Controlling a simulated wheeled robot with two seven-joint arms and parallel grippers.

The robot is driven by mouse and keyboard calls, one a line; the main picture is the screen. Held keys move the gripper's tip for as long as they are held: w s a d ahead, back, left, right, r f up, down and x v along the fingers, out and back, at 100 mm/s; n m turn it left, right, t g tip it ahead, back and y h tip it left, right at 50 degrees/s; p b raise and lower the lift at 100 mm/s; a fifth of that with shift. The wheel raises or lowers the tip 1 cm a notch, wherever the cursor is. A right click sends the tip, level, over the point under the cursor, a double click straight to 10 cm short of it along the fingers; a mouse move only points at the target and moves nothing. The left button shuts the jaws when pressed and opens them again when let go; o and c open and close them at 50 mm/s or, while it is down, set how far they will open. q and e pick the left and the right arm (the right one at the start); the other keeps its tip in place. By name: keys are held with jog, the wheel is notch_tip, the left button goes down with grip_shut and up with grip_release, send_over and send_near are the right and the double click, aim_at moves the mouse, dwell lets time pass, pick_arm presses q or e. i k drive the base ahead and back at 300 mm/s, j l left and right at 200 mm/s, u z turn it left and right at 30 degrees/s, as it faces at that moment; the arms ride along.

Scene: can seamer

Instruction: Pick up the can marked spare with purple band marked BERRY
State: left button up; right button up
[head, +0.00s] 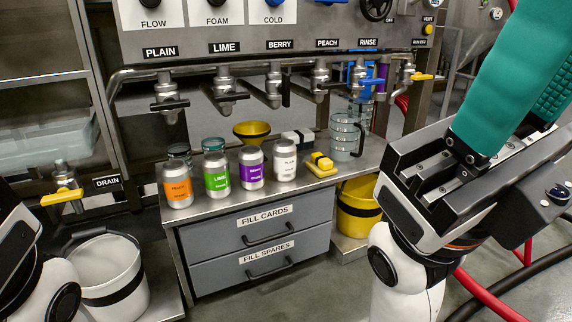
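A can with a purple band (252,168) stands upright on the steel counter, third from the left in a row of cans. Its band text is small and looks like BERRY; I cannot read a spare mark on it. A drawer labelled FILL SPARES (250,272) is shut below the counter. My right gripper (541,65) is large at the right edge, pointing up, with teal fingers. The ridged inner face of one finger shows beside the other, so they look apart; their tips are cut off. No object shows between them. Only my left arm's links show at lower left.
An orange-band can (178,191), a green-band can (216,174) and a white can (285,163) flank the purple one. Taps (273,88) overhang the counter. A white bucket (108,270) stands left.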

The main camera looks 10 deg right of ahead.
aim_at(251, 156)
jog(key=i+j+u, duration=0.2)
jog(key=j, duration=0.3)
jog(key=i+j+u, duration=0.15)
jog(key=i+j, duration=0.25)
jog(key=j, duration=0.05)
